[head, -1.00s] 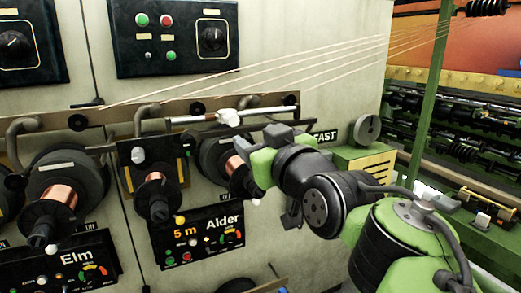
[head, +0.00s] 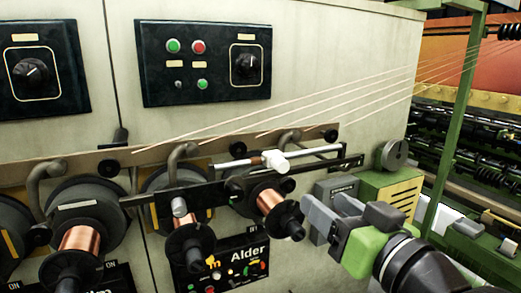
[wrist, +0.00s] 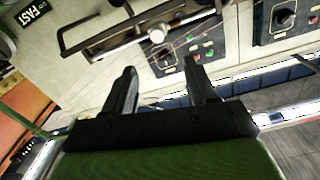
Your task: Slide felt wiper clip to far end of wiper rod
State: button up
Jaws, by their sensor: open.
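The wiper rod (head: 318,151) is a thin pale bar held along a dark bracket on the machine front, above the copper spools. The felt wiper clip (head: 275,161), white with a brown band on its left, sits around the middle of the rod. My gripper (head: 322,213) is open and empty, below and right of the clip and apart from it. In the wrist view, the clip (wrist: 158,35) shows as a pale round knob on the rod (wrist: 110,44), beyond my open fingertips (wrist: 162,66) and roughly between them in the picture.
Copper spools (head: 272,201) on dark hubs project below the rod. The Alder panel (head: 246,254) is beneath them. Pale wires (head: 330,98) slant above the rod. A green post (head: 458,125) and a yellow-green box (head: 385,190) stand at right.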

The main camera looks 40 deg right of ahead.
aim_at(284, 167)
jog(key=p+x, duration=0.1)
jog(key=x, duration=0.4)
jog(key=p+x, duration=0.1)
jog(key=x, duration=0.4)
jog(key=p+x, duration=0.1)
jog(key=x, duration=0.3)
jog(key=shift+w+d, duration=0.3)
jog(key=shift+d, duration=0.15)
jog(key=shift+s, duration=0.15)
jog(key=shift+c, duration=1.2)
grip_shut()
